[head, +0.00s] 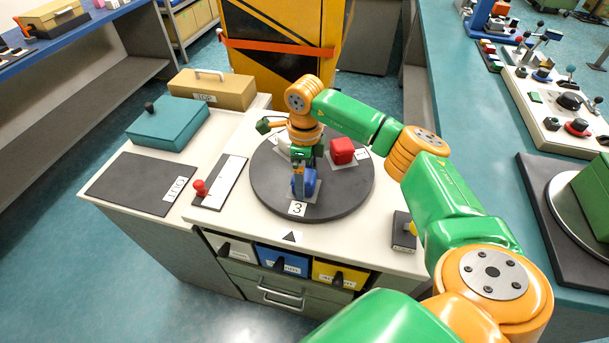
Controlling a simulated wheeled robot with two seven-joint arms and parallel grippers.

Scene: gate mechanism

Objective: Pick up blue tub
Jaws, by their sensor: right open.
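A small blue tub (310,182) stands on a light pad at the front of the round dark turntable (345,205), just behind a label "3". My right arm reaches in from the right, and its gripper (298,188) points down at the tub. The jaws are open and partly cover the tub. I cannot tell whether the fingers touch it. My left gripper is not in view.
A red tub (342,150) sits on its own pad at the turntable's right. A red-knobbed lever (200,187) stands on a dark plate to the left. A teal box (168,125), tan box (212,90) and dark mat (130,186) lie farther left. Drawers are below.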

